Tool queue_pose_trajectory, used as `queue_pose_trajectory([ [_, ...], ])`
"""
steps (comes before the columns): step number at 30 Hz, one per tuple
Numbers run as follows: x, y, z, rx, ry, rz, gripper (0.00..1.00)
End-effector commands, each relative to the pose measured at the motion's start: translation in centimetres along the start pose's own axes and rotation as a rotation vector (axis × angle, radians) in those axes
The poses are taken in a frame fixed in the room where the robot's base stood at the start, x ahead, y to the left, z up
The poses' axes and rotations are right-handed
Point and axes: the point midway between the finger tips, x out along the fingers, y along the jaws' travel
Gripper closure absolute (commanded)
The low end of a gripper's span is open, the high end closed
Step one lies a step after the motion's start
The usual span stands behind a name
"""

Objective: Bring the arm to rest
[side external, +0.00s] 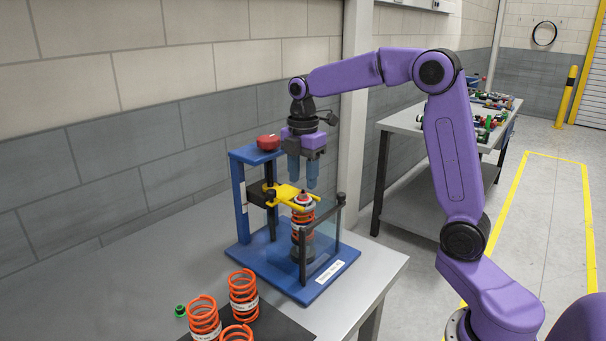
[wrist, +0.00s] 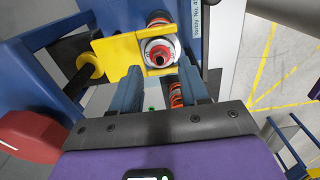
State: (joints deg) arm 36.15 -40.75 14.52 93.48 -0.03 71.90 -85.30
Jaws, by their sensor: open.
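My gripper (side external: 303,184) is open and empty, pointing down just above the blue chassis fixture (side external: 337,271). A shock assembly with an orange spring (side external: 301,222) stands upright in the fixture, below my fingers. A yellow fork (side external: 284,193) sits around or beside its top; I cannot tell if it touches. In the wrist view my fingertips (wrist: 160,75) are apart, with the assembly's round top (wrist: 158,54) and the yellow fork (wrist: 112,55) ahead of them. Part of an orange coil (wrist: 176,95) shows between the fingers.
A red knob (side external: 268,142) tops the fixture's blue column (side external: 240,195). Several loose orange springs (side external: 243,290) stand on a dark mat at the front, near a small green part (side external: 180,310). A second bench (side external: 408,118) with parts stands behind right. The grey table's left side is clear.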

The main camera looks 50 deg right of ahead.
Motion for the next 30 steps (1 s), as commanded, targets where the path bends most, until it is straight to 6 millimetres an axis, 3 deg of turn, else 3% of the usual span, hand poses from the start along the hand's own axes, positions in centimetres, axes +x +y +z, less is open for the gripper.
queue_pose_trajectory([
  [30,2.5,0.0,0.0,0.000,0.000,-0.002,0.55],
])
